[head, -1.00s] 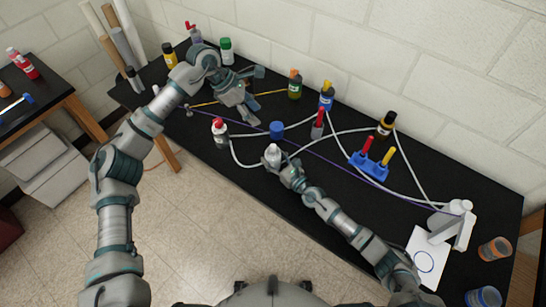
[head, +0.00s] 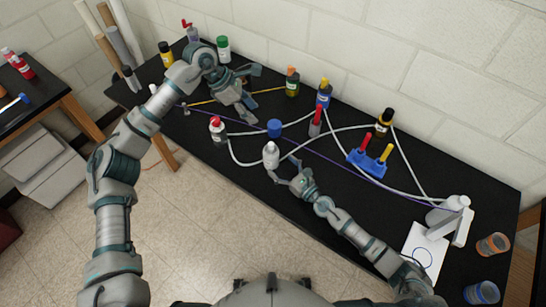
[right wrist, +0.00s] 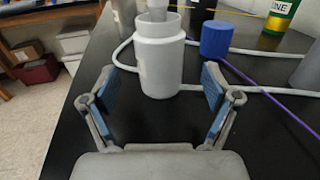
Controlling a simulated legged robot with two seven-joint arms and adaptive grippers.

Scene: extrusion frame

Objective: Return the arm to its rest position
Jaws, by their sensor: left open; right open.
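My right arm reaches in from the lower right of the head view. Its gripper (head: 284,171) is open and empty, just in front of a white bottle (head: 271,155) standing upright near the table's front edge. In the right wrist view, the white bottle (right wrist: 160,62) stands beyond the two open blue-padded fingers (right wrist: 158,100), apart from them. My left arm comes in from the left. Its gripper (head: 250,95) is open over the back left of the black table, with nothing visible between its fingers.
A blue cylinder (head: 275,128), a red-capped bottle (head: 218,131) and a blue rack with red and yellow items (head: 367,162) stand nearby. White cables (head: 240,160) and a purple cord cross the table. A white device (head: 450,217) stands right. A wall closes the back.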

